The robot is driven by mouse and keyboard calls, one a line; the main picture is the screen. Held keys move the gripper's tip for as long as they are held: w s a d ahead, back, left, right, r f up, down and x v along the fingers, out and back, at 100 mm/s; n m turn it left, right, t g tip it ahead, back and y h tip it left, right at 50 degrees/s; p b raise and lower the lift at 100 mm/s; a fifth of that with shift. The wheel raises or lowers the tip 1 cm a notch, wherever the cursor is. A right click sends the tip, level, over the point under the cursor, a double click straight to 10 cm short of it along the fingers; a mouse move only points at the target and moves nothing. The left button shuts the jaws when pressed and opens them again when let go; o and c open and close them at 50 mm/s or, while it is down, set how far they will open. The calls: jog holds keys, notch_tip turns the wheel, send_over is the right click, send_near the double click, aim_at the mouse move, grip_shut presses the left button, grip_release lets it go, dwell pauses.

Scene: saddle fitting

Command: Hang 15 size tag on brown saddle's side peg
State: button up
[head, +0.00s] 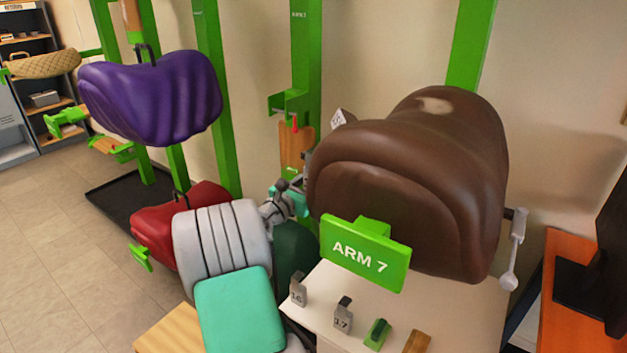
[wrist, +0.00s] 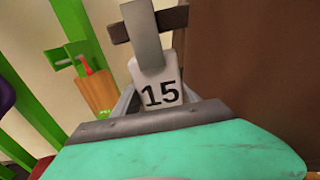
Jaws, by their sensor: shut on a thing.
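The brown saddle (head: 410,185) sits on the stand with the green "ARM 7" sign (head: 365,255); it fills the right of the wrist view (wrist: 250,65). My gripper (wrist: 157,106) is shut on the 15 tag (wrist: 160,88), whose number faces the wrist camera. In the head view a white tag corner (head: 342,118) shows beyond the saddle's upper left edge. A dark brown crossbar (wrist: 175,18) lies behind the tag's grey stem; I cannot tell whether it touches. The saddle hides most of my gripper in the head view.
Tag 16 (head: 298,290) and tag 17 (head: 343,312) stand on the white top (head: 455,310) below, beside a green block (head: 377,334). A grey rod fitting (head: 515,245) hangs at the saddle's right. Purple (head: 150,95) and red (head: 165,222) saddles are at left.

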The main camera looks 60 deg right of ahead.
jog(key=o, duration=1.5)
